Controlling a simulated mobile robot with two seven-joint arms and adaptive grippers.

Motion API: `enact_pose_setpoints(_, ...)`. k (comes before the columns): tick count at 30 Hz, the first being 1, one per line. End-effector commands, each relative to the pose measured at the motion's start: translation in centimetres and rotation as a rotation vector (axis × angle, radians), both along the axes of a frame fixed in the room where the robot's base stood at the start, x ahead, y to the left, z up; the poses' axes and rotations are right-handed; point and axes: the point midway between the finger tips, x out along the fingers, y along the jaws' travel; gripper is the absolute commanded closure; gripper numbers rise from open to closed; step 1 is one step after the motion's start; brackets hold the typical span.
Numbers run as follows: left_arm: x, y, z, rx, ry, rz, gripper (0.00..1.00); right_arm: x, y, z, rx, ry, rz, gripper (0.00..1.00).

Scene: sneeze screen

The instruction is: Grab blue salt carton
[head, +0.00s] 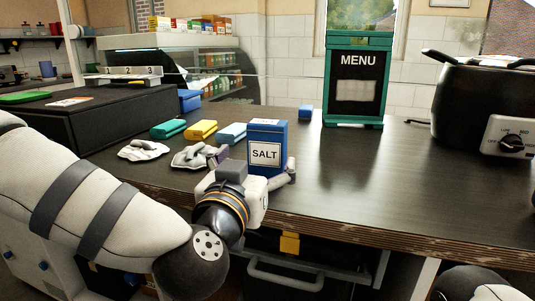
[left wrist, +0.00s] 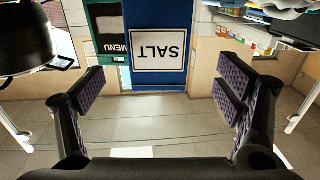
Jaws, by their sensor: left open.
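The blue salt carton (head: 266,135) stands upright on the dark counter near its front edge, with a white SALT label facing me. In the left wrist view the carton (left wrist: 160,80) appears upside down, between the two finger pads and ahead of them. My left gripper (head: 256,165) is open in front of the carton, with one finger toward each side of it. In the left wrist view the open gripper (left wrist: 160,96) shows a gap between each pad and the carton. The carton's lower part is partly hidden by the gripper. My right gripper is not in view.
A green-framed MENU stand (head: 356,85) is behind right, and a black slow cooker (head: 480,100) is at the far right. Wrapped items (head: 192,155) and teal, yellow and blue packs (head: 201,130) lie left of the carton. The counter right of it is clear.

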Motion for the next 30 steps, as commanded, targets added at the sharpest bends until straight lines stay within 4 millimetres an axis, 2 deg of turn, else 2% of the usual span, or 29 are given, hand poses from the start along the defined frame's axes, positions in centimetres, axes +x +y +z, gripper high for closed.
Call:
enact_pose_setpoints(1, 1.0, -0.2, -0.3, -0.001, 0.003, 0.002, 0.14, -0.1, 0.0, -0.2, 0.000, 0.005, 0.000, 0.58)
enact_pose_setpoints(7, 3.6, -0.9, -0.3, -0.001, 0.005, 0.000, 0.14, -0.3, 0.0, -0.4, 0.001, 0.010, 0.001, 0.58)
enact_pose_setpoints(12, 6.8, -1.8, -0.2, -0.001, 0.005, 0.000, 0.14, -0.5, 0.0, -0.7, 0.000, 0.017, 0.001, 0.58)
enact_pose_setpoints(15, 7.7, -2.0, -0.2, 0.000, 0.005, -0.001, 0.14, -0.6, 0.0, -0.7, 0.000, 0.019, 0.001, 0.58)
enact_pose_setpoints(21, 7.7, -2.1, 0.0, 0.001, 0.004, -0.003, 0.14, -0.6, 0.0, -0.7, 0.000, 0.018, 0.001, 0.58)
enact_pose_setpoints(30, 7.7, -2.0, -0.1, 0.001, 0.005, -0.003, 0.80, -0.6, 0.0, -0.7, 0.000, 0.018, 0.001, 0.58)
